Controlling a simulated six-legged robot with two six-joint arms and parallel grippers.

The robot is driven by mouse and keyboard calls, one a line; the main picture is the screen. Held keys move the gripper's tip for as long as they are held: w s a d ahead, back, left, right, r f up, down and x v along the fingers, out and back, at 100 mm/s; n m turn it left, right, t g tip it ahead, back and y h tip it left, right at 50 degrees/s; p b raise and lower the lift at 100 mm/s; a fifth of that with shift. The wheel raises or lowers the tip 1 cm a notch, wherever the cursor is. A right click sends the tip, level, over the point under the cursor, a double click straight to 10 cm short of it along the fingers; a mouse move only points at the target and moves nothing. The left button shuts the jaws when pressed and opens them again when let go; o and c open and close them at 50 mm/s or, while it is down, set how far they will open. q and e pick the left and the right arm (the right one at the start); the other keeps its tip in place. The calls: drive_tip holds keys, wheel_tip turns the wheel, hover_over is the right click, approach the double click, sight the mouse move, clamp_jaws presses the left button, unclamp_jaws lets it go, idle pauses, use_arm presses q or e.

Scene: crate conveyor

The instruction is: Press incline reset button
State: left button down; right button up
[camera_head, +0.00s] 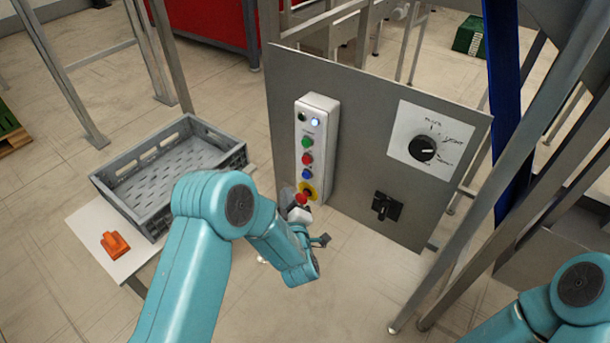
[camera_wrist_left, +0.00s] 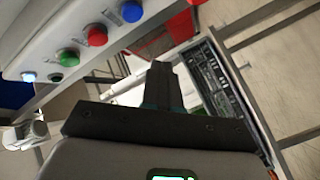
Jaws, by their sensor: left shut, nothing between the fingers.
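A light grey button box (camera_head: 318,150) is fixed to the grey control panel (camera_head: 362,112). It carries a lit white button (camera_head: 316,122), a black one, a green button (camera_head: 306,142), a red button (camera_head: 307,159) and a blue button (camera_head: 307,174). A red emergency stop on a yellow base (camera_head: 309,190) is at the bottom. The labels are too small to read. My left gripper is in front of the box's lower end, partly hidden by its wrist. In the left wrist view its fingers (camera_wrist_left: 162,82) are shut and empty, apart from the button row. My right gripper is out of view.
A black rotary knob (camera_head: 422,148) and a black switch (camera_head: 386,206) are on the panel's right. A grey crate (camera_head: 122,204) and an orange object (camera_head: 115,244) are on a white table at left. Metal legs and a blue post (camera_head: 505,100) stand at right.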

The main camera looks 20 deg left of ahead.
sight(306, 176)
use_arm(q)
drive_tip(key=shift+w+d+b, duration=0.25)
drive_tip(key=shift+w, duration=0.5)
drive_tip(key=shift+w+d+b, duration=0.2)
drive_tip(key=shift+w+d, duration=0.1)
drive_tip(key=shift+w, duration=0.4)
drive_tip(key=shift+w+d+b, duration=0.25)
drive_tip(key=shift+w, duration=0.5)
drive_tip(key=shift+w+d+b, duration=0.15)
drive_tip(key=shift+w+b, duration=0.25)
drive_tip(key=shift+b, duration=0.1)
drive_tip(key=shift+w+d+b, duration=0.15)
drive_tip(key=shift+w+b, duration=0.25)
drive_tip(key=shift+w, duration=0.05)
idle(0.8)
drive_tip(key=shift+s, duration=0.1)
drive_tip(key=shift+s+a, duration=0.3)
drive_tip(key=shift+s, duration=0.45)
